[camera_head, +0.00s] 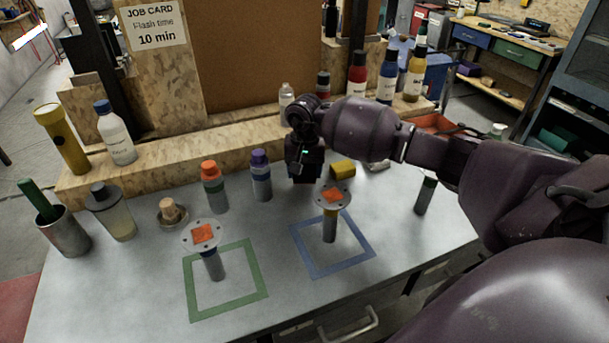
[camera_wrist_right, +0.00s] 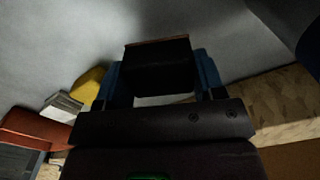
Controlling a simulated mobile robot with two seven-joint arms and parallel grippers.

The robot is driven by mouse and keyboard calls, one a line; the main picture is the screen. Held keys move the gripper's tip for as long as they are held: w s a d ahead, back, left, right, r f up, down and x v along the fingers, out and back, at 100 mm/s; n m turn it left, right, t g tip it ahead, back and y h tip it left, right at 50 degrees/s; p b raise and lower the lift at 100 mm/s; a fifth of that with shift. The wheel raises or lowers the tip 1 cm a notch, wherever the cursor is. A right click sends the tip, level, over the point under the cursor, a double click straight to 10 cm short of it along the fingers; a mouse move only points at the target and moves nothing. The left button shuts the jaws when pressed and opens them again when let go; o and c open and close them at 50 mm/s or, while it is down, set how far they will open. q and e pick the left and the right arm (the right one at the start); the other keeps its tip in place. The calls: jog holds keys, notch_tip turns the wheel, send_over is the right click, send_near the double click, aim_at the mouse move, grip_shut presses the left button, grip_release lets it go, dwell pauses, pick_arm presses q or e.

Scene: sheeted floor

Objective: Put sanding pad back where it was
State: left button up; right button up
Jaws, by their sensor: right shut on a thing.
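My right gripper (camera_head: 304,160) hangs over the back middle of the grey table, pointing down. It is shut on a dark block, which I take to be the sanding pad (camera_head: 306,174). In the right wrist view the pad (camera_wrist_right: 157,66) sits between the blue fingers of the gripper (camera_wrist_right: 160,82), with a thin brownish layer along its outer edge. I cannot tell whether the pad touches the table. My left gripper is not in view.
A yellow block (camera_head: 343,169) lies just right of the gripper. A purple-capped bottle (camera_head: 261,176) stands close on its left. Disc-topped stands rise by the green square (camera_head: 228,309) and blue square (camera_head: 320,273). A wooden ledge (camera_head: 200,147) with bottles runs behind.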

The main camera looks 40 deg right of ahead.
notch_tip(320, 180, down, 2)
jog(key=shift+f, duration=0.1)
jog(key=o, duration=1)
